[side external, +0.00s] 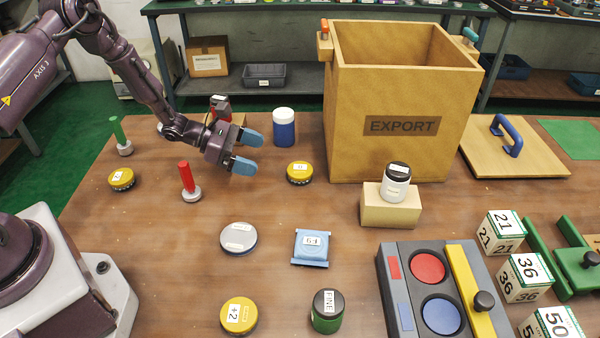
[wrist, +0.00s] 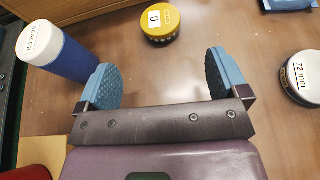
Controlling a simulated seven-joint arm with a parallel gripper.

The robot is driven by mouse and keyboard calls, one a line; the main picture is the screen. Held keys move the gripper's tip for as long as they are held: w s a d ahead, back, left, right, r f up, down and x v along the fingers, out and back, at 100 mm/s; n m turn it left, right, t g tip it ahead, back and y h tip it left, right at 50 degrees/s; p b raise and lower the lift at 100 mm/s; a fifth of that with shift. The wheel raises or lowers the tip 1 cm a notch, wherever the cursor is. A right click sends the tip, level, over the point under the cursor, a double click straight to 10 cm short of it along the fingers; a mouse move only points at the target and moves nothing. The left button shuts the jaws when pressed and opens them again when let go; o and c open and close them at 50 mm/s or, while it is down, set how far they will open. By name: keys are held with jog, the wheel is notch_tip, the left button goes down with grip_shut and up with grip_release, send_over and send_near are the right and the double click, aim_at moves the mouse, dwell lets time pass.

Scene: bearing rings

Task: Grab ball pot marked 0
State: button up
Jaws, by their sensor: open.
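The ball pot marked 0 is a short round yellow pot with a dark rim (side external: 299,173), standing upright on the brown table left of the big wooden box. In the wrist view the pot (wrist: 160,22) shows ahead of my fingers, roughly between their lines, with its white "0" label readable. My gripper (side external: 243,152) is open with blue fingertips, a short way left of the pot and touching nothing. It also shows in the wrist view (wrist: 165,82), with bare table between the fingers.
A white-lidded blue jar (side external: 284,127) stands close to my gripper's far finger. The wooden EXPORT box (side external: 350,140) rises right of the pot.

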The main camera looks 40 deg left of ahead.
aim_at(299, 169)
jog(key=x, duration=1)
jog(key=shift+w+d+f, duration=0.15)
jog(key=shift+w+d, duration=0.1)
jog(key=shift+c, duration=0.4)
jog(key=c, duration=1)
